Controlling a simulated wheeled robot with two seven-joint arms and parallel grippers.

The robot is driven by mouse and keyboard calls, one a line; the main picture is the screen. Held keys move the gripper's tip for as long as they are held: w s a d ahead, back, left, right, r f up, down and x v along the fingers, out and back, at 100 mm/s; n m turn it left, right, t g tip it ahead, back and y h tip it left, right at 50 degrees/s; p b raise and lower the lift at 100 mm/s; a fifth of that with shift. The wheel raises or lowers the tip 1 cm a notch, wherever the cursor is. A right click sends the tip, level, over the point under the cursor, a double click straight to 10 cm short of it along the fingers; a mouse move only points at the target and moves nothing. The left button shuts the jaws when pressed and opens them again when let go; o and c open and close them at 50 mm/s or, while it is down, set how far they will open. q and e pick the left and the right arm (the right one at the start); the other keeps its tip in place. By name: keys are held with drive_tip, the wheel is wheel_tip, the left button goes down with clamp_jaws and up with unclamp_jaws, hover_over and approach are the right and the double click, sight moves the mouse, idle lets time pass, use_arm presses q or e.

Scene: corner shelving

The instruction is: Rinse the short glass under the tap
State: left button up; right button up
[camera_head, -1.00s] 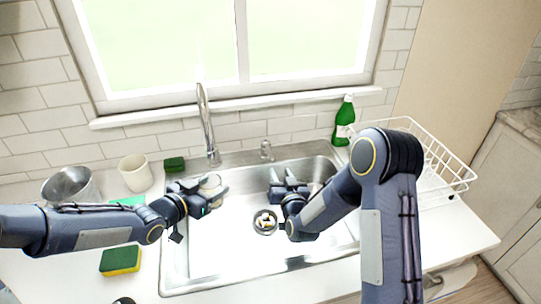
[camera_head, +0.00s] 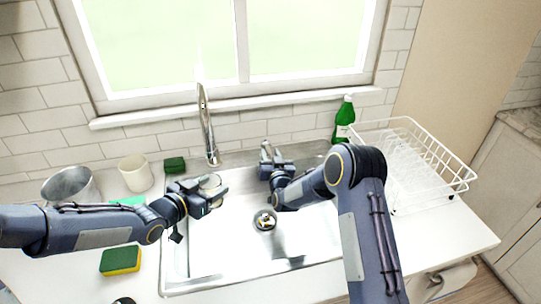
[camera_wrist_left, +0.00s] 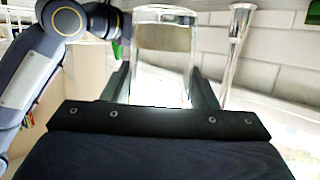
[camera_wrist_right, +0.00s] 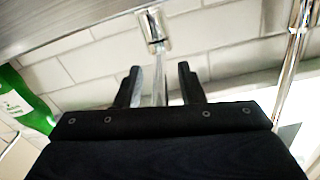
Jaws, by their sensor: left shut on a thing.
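The short glass (camera_head: 211,182) is clear and sits between the fingers of my left gripper (camera_head: 214,190), which is shut on it above the left part of the sink. It fills the upper middle of the left wrist view (camera_wrist_left: 163,55). No water stream is visible. My right gripper (camera_wrist_right: 159,75) is open at the back of the sink. The small chrome tap lever (camera_wrist_right: 154,30) appears between its spread fingers; contact cannot be told.
The steel sink (camera_head: 215,262) has a drain (camera_head: 265,220) with some bits in it. A green bottle (camera_head: 344,120) and a white dish rack (camera_head: 455,172) stand right. A white cup (camera_head: 135,173), metal pot (camera_head: 69,185) and yellow-green sponge (camera_head: 120,261) are left.

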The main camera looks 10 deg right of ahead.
drive_tip(key=shift+w, duration=0.25)
clamp_jaws()
drive_tip(key=shift+d+n+y, duration=0.4)
drive_tip(key=shift+n+y, duration=0.15)
drive_tip(key=shift+y, duration=0.35)
drive_tip(key=shift+d+n+y, duration=0.4)
drive_tip(key=shift+n+y, duration=0.15)
drive_tip(key=shift+y, duration=0.35)
unclamp_jaws()
